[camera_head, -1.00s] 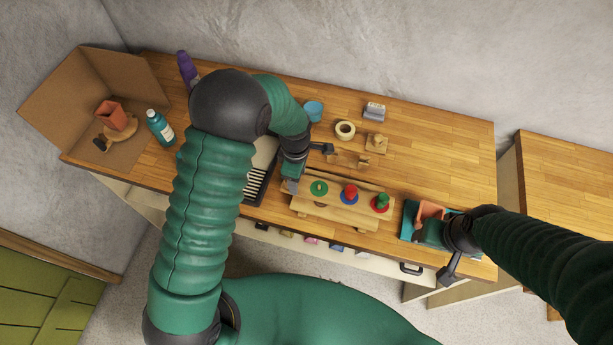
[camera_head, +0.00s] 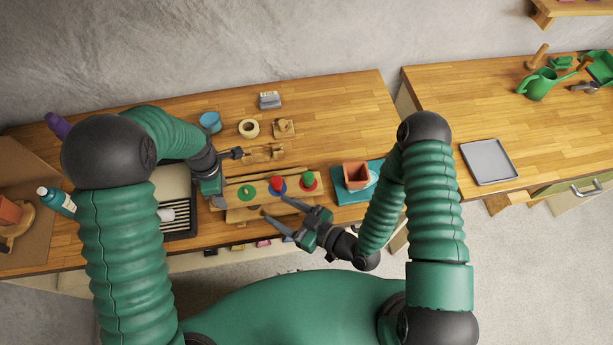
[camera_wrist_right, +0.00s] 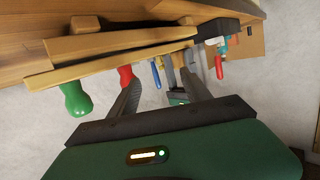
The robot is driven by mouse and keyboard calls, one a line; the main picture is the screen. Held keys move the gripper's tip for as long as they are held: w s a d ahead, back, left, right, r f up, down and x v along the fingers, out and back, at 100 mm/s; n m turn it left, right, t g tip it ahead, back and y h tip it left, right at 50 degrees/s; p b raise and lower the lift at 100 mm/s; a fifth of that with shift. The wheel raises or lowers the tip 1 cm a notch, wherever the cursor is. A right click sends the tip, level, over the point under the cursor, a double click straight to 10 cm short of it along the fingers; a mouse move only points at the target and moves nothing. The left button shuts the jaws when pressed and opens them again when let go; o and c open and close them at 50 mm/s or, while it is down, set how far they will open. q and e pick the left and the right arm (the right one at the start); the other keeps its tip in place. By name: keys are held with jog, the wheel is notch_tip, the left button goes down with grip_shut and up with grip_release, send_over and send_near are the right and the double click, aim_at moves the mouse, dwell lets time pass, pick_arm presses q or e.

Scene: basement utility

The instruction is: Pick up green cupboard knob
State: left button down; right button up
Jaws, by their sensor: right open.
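A wooden rack (camera_head: 238,214) on the workbench holds three coloured pieces. A green knob (camera_head: 309,175) sits on a red disc at the right end. A red knob (camera_head: 279,184) sits on a blue disc in the middle, and a green disc (camera_head: 248,191) is at the left. The right wrist view shows a green knob (camera_wrist_right: 75,98) left of my fingers, outside the jaws. My right gripper (camera_head: 277,209) is open and empty at the rack's front. My left gripper is at the rack's left end; its fingertips are unclear.
A terracotta pot (camera_head: 356,174) on a teal base stands right of the rack. Tape (camera_head: 249,128), a blue cup (camera_head: 210,122) and a wooden block (camera_head: 284,128) lie behind it. A grey tray (camera_head: 488,162) is on the right bench.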

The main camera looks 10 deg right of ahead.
aim_at(308, 182)
jog(key=d+m+t+h, duration=0.2)
jog(key=d, duration=0.1)
jog(key=d+m+t+h, duration=0.2)
jog(key=d, duration=0.2)
jog(key=d+m+t+h, duration=0.1)
jog(key=d+t+h, duration=0.1)
jog(key=d, duration=0.2)
jog(key=shift+f+m+t+h, duration=0.1)
jog(key=shift+m+t+h, duration=0.2)
jog(key=shift+m+t, duration=0.1)
jog(key=shift+w, duration=0.4)
jog(key=x, duration=0.4)
jog(key=a+x, duration=0.1)
jog(key=x, duration=0.1)
jog(key=shift+w, duration=0.1)
jog(key=w, duration=0.4)
jog(key=shift+w+d, duration=0.1)
jog(key=shift+w, duration=0.35)
jog(key=shift+a, duration=0.45)
jog(key=c, duration=0.3)
jog(key=shift+a, duration=0.1)
jog(key=c, duration=0.5)
grip_shut()
jog(key=shift+d, duration=0.35)
